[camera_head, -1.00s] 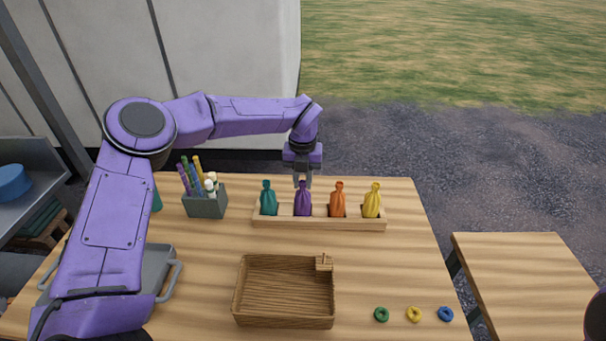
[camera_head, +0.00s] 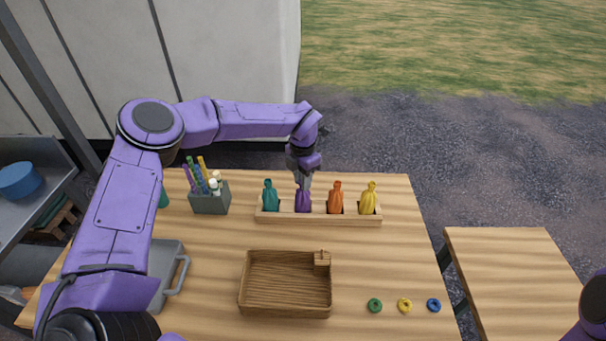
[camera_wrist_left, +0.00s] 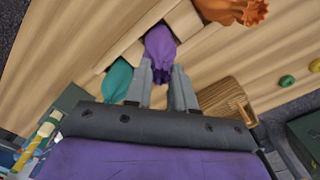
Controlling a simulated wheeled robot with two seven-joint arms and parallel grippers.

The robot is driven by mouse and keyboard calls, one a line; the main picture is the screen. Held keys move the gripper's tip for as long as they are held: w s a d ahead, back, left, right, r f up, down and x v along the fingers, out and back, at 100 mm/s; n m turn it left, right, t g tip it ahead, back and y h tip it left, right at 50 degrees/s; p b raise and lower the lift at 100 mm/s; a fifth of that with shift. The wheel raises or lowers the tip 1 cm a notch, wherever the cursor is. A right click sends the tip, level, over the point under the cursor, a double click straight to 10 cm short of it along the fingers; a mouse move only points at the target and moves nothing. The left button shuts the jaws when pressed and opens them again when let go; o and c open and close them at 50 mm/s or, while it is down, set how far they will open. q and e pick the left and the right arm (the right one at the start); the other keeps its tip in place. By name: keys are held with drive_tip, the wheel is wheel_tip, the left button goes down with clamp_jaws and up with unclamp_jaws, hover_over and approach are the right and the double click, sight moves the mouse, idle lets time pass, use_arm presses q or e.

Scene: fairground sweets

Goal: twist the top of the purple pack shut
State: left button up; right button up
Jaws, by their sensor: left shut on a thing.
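The purple pack (camera_head: 303,205) stands in the wooden rack (camera_head: 318,219), between a teal pack (camera_head: 270,196) and an orange pack (camera_head: 336,198). My left gripper (camera_head: 303,186) comes down from above and is shut on the narrow top of the purple pack. In the left wrist view the purple pack (camera_wrist_left: 160,42) shows its body beyond the two grey fingers, with its gathered top between the fingertips (camera_wrist_left: 161,74). The fingers partly hide the top, so I cannot tell how tightly it is twisted. My right gripper is not in view.
A yellow pack (camera_head: 369,198) stands at the rack's right end. A grey holder with pens (camera_head: 210,203) is to the left. An open wooden box (camera_head: 286,284) sits in front. Green (camera_head: 375,305), yellow (camera_head: 405,305) and blue rings (camera_head: 433,305) lie front right.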

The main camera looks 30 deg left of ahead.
use_arm(q)
drive_tip(key=m+p, duration=0.1)
drive_tip(key=m, duration=0.2)
drive_tip(key=shift+r+m, duration=0.15)
drive_tip(key=shift+m, duration=1.25)
drive_tip(key=m, duration=0.3)
drive_tip(key=shift+m, duration=0.3)
drive_tip(key=o, duration=0.7)
drive_tip(key=shift+r, duration=2.4)
